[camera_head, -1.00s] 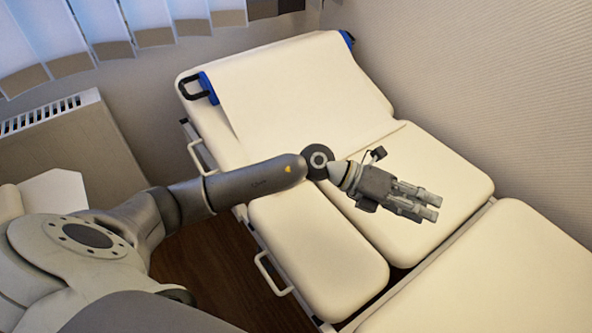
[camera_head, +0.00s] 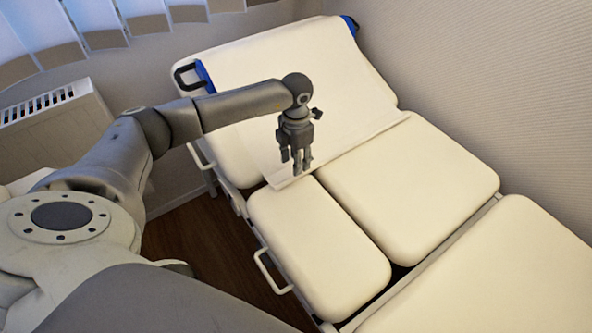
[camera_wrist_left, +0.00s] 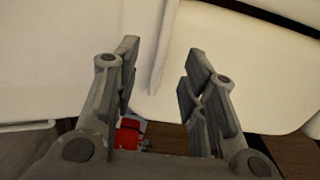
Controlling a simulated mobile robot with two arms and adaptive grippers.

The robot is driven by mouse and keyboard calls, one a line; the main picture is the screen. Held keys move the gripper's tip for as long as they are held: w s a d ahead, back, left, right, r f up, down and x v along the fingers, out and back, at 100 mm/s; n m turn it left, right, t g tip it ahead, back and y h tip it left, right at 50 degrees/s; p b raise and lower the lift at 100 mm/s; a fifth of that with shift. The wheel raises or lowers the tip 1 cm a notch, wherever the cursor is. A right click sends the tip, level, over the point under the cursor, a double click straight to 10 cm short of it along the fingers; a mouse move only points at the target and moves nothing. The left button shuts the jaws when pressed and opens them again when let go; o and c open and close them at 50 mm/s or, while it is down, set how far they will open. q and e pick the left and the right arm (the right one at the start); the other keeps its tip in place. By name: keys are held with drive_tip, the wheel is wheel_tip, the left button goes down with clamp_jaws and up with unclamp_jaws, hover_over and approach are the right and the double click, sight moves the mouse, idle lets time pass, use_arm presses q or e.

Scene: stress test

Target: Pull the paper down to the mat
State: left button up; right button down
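The white paper (camera_head: 300,75) lies over the raised backrest of a cream treatment couch, below blue holders at its top corners. Its lower edge runs along the foot of the backrest. The cream mat is in padded sections: a left pad (camera_head: 320,245) and a middle pad (camera_head: 415,190). My left gripper (camera_head: 302,172) points down over the paper's lower left part, near the left pad. In the left wrist view its fingers (camera_wrist_left: 160,85) are apart with nothing gripped; a pale surface with a ridge lies beyond them. Whether they touch the paper I cannot tell. My right gripper is not in view.
A metal side handle (camera_head: 270,272) sticks out from the couch's left side. Another pad (camera_head: 510,270) is at the lower right. A radiator (camera_head: 55,125) and window blinds are at the left, and a wall is at the right.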

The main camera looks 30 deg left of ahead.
sight(292, 179)
use_arm(q)
wheel_tip(292, 179, down, 6)
drive_tip(key=shift+r, duration=0.1)
clamp_jaws()
idle(0.4)
